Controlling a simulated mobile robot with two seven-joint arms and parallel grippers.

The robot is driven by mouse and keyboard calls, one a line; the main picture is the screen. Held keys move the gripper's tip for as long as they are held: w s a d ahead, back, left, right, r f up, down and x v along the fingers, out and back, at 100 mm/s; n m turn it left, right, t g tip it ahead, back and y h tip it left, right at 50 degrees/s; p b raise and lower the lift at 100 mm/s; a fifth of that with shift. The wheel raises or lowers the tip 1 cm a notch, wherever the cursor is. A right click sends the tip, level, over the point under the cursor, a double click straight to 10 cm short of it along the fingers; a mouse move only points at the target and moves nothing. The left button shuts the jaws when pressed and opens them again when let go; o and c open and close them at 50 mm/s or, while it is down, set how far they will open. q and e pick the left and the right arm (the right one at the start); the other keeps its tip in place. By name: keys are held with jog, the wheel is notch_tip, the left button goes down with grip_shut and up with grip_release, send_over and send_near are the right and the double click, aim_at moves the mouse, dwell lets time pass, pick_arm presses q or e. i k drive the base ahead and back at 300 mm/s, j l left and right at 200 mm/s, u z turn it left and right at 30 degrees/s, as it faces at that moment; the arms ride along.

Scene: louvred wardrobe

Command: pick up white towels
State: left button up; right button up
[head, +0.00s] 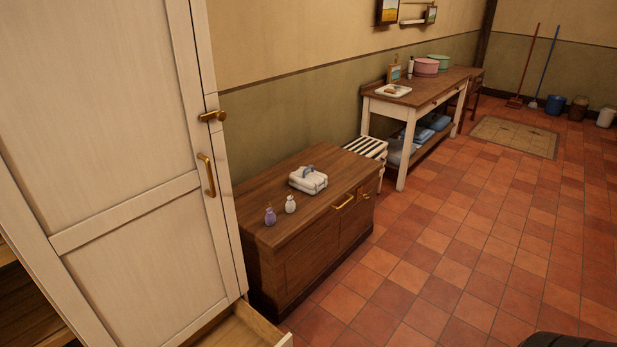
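A small folded stack of white towels (308,182) lies on top of the low dark wooden cabinet (340,163). A grey-blue item or band shows on its top, too small to make out. A purple bottle (270,216) and a white bottle (290,205) stand on the same cabinet, to the left of the towels and nearer the front. Neither of my grippers is in view, so nothing is seen touching the towels.
A white wardrobe (120,150) stands close at left, with an open drawer (240,330) low beside the cabinet. A striped stool (366,147) and a long table (410,98) stand beyond.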

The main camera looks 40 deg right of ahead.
aim_at(308, 180)
jog(key=i+l, duration=0.2)
jog(key=l, duration=0.25)
jog(key=i+l+u, duration=0.1)
jog(key=l, duration=0.35)
jog(key=i+l, duration=0.25)
jog(key=l, duration=0.2)
jog(key=i+l, duration=0.2)
jog(key=l, duration=0.25)
jog(key=i+l+u, duration=0.1)
jog(key=l, duration=0.35)
jog(key=i+l, duration=0.2)
jog(key=l, duration=0.25)
jog(key=i+l+u, duration=0.1)
jog(key=l, duration=0.4)
jog(key=i+l, duration=0.2)
jog(key=l, duration=0.25)
